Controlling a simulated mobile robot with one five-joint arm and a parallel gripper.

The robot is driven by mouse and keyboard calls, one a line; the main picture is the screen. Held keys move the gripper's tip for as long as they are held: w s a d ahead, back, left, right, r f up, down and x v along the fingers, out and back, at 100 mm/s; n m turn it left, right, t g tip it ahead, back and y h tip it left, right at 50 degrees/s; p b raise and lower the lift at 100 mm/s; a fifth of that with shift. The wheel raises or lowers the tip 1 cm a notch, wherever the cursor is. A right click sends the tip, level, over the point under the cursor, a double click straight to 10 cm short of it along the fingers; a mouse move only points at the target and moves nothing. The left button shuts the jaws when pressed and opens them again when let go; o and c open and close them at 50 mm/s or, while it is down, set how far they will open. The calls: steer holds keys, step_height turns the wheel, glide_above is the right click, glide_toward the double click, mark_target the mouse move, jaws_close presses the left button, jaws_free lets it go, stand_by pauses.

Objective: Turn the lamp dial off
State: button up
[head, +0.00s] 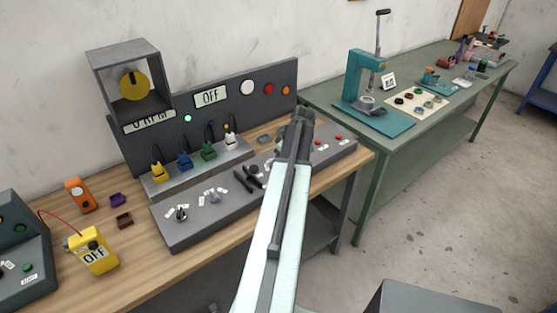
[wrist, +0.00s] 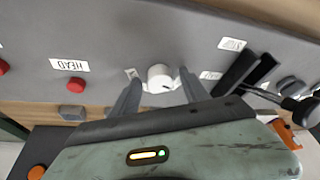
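A pale round dial (wrist: 160,73) with a small dark mark on its face edge sits on the grey control panel (wrist: 100,28); small white labels flank it, their text too small to read. My gripper (wrist: 159,80) is open, with one dark finger on each side of the dial in the wrist view. A gap shows beside the left finger; the right finger is close, and I cannot tell whether it touches. In the head view my arm covers this part of the panel (head: 185,235), so the dial and fingertips are hidden there.
Red buttons (wrist: 79,84) and a HEAD label (wrist: 69,65) are left. The back panel has an OFF sign (head: 210,96) and a lit green lamp (head: 188,118). A green press (head: 365,80) stands on another table.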

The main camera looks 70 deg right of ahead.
steer(key=shift+w, duration=0.1)
steer(key=shift+r+p, duration=0.45)
steer(key=shift+r, duration=0.05)
steer(key=p+v, duration=0.6)
steer(key=v, duration=0.1)
steer(key=shift+s, duration=0.25)
steer(key=shift+f, duration=0.15)
